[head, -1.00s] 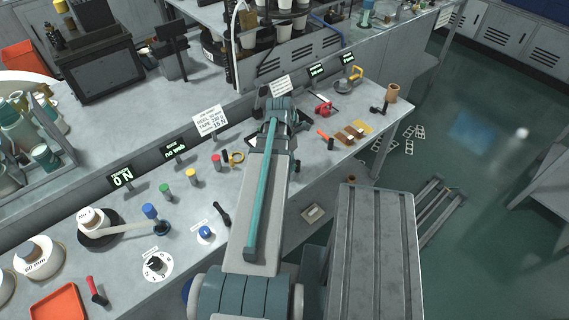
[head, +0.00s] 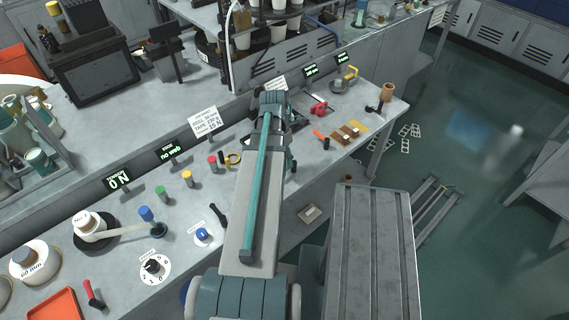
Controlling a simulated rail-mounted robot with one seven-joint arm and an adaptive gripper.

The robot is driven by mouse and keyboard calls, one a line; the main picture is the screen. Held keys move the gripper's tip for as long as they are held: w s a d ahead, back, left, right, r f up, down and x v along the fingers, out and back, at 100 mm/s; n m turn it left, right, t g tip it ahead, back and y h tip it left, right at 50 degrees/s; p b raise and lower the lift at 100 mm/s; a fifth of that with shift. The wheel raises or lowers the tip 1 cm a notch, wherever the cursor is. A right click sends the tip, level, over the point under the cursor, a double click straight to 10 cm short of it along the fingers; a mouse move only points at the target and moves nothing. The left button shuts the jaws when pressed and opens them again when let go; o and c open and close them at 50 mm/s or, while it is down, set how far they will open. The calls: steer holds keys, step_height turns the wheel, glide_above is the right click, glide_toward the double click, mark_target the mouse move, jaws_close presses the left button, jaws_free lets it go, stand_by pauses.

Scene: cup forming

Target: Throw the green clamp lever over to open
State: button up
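I cannot make out the green clamp lever for certain; it may be hidden behind my arm. A green-capped post (head: 161,192) stands on the bench, with a yellow-capped post (head: 188,178) and a red-capped post (head: 212,161) to its right. No lever shape shows on the green-capped post. My gripper is at the far end of my arm, over the middle of the bench. My own wrist covers its fingers, so I cannot see whether they are open or hold anything.
A black lever (head: 218,213) and a blue knob (head: 202,234) are left of my arm. A white dial (head: 154,268) and a red tray (head: 54,306) are nearer. A red tool (head: 318,107) and brown blocks (head: 346,133) lie to the right. Small signs line the back.

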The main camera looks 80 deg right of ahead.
step_height(320, 180, up, 9)
steer(key=w+d, duration=0.1)
steer(key=shift+w+r, duration=0.2)
steer(key=shift+w, duration=0.05)
stand_by(0.4)
